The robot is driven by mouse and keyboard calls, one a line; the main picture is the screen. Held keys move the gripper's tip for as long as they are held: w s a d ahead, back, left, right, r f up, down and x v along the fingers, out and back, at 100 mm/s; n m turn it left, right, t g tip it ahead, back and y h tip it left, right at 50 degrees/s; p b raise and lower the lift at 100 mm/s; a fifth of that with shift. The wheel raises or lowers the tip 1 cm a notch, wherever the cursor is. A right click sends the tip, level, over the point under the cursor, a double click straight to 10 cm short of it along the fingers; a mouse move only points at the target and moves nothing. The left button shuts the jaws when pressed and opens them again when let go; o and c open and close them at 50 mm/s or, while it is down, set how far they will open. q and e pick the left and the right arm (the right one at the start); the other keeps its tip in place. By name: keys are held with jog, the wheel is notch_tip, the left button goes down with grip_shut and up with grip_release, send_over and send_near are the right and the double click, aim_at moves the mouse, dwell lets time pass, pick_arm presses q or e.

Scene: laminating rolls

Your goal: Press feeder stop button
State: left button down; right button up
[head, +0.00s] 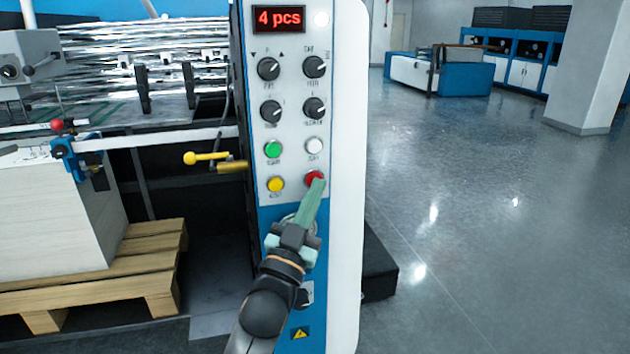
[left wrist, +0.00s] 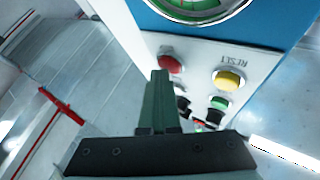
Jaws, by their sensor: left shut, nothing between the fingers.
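The control panel (head: 292,95) carries a red button (head: 315,178) at its lower right, beside a yellow button (head: 276,185) and below a white one (head: 314,147). A green button (head: 273,149) sits above the yellow one. My left gripper (head: 317,184) is shut and empty, its fingertips overlapping the lower part of the red button. In the left wrist view the fingertips (left wrist: 160,75) lie just beside the red button (left wrist: 170,63); whether they touch it I cannot tell. The yellow button (left wrist: 229,79) there is labelled RESET. My right gripper is not in view.
A display (head: 279,19) reading "4 pcs" and several black knobs sit above the buttons. A yellow-knobbed lever (head: 205,158) sticks out left of the panel. A paper stack (head: 50,215) stands on a wooden pallet (head: 90,280). Open floor (head: 470,240) lies to the right.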

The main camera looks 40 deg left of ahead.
pick_arm(q)
jog(key=shift+s+d, duration=0.5)
jog(key=shift+d, duration=0.05)
